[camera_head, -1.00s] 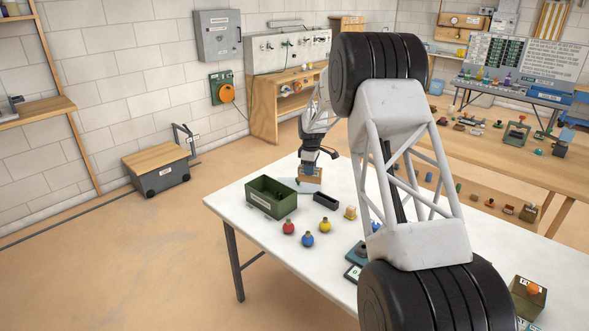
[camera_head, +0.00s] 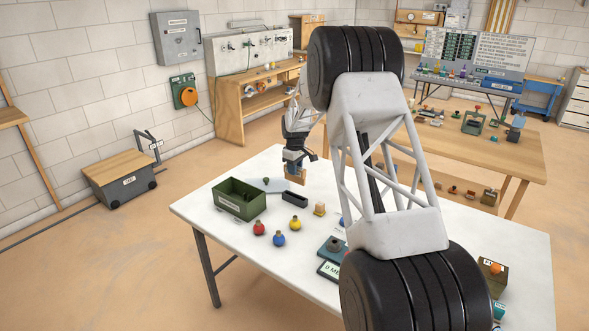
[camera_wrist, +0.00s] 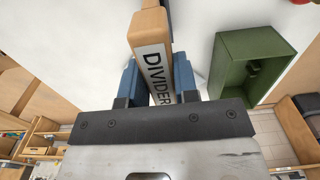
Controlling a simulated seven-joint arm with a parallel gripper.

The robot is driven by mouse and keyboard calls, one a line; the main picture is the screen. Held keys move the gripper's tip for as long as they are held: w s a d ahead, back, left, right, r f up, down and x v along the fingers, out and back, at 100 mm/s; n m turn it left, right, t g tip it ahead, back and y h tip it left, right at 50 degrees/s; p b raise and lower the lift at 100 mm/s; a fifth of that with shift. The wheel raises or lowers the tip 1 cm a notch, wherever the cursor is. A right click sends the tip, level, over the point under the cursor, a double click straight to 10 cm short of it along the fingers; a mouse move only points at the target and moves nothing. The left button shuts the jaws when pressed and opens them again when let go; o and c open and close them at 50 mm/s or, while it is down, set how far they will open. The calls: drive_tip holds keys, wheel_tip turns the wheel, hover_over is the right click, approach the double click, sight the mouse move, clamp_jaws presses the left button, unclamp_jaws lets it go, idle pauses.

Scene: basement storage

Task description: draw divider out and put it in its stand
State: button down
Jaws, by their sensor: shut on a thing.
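The divider (camera_wrist: 150,28) is a wooden block with a white label reading DIVIDER. My gripper (camera_wrist: 157,76) is shut on it, with a blue finger on each side. In the head view the divider (camera_head: 296,177) hangs below my gripper (camera_head: 295,166), near the table's far edge. The green box (camera_head: 240,201) is left of it, open at the top, with something dark inside; the box also shows at the right in the wrist view (camera_wrist: 229,62). A small black open holder (camera_head: 295,199) stands just in front of the divider; I cannot tell whether it is the stand.
A small wooden piece (camera_head: 319,209) is right of the black holder. My arm hides part of the table.

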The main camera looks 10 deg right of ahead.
sight(295, 180)
drive_tip(key=shift+f, duration=2.85)
drive_tip(key=shift+f, duration=2.3)
idle(0.7)
drive_tip(key=c, duration=0.8)
unclamp_jaws()
drive_tip(key=shift+r, duration=3.9)
